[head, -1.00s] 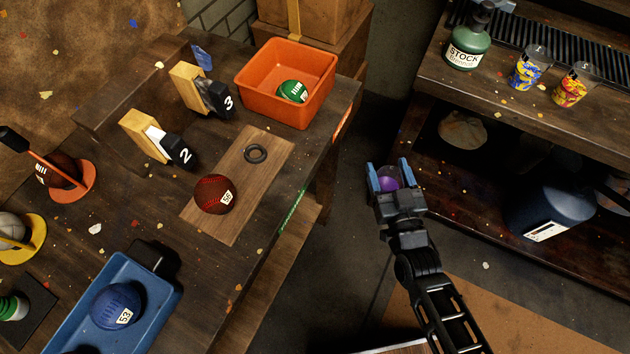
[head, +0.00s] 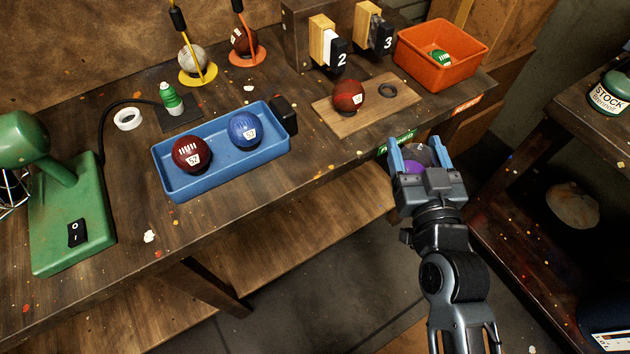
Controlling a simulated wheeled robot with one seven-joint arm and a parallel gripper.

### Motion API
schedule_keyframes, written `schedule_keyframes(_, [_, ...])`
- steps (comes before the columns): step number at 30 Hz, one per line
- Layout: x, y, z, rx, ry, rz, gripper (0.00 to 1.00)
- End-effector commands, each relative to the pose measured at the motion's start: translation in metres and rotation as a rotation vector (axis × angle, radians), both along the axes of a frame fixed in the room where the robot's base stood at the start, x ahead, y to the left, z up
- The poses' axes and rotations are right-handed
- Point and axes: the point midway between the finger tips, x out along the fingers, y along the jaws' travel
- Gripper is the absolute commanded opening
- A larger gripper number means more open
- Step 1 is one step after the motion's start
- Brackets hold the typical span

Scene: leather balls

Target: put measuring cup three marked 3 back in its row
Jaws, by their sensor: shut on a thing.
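My gripper (head: 418,149) is shut on a small clear cup with purple in it, the measuring cup (head: 413,166). The cup sits between the two blue fingers, held in the air near the front right edge of the workbench. The gripper body hides its lower part, and I cannot read its mark. The other patterned measuring cups are out of view now.
The workbench (head: 120,265) holds a blue tray (head: 172,187) with two balls, a wooden board (head: 345,122) with a red ball, an orange bin (head: 425,72) and a green lamp (head: 70,215). At right stands a shelf (head: 560,120) with a green STOCK bottle (head: 608,97).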

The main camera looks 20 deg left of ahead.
Motion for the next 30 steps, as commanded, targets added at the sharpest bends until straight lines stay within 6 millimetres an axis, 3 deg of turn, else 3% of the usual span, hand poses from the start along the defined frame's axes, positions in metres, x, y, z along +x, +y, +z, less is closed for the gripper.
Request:
schedule_keyframes(1, [-0.003, 0.020, 0.016, 0.005, -0.009, 0.048, 0.28])
schedule_keyframes(6, [-0.025, 0.077, 0.065, 0.004, -0.009, 0.212, 0.28])
schedule_keyframes(10, [-0.049, 0.112, 0.097, 0.003, -0.007, 0.328, 0.28])
schedule_keyframes(15, [-0.076, 0.140, 0.124, 0.001, -0.004, 0.434, 0.28])
schedule_keyframes(21, [-0.091, 0.155, 0.135, 0.000, -0.001, 0.484, 0.28])
schedule_keyframes(30, [-0.100, 0.208, 0.105, -0.002, 0.003, 0.488, 0.28])
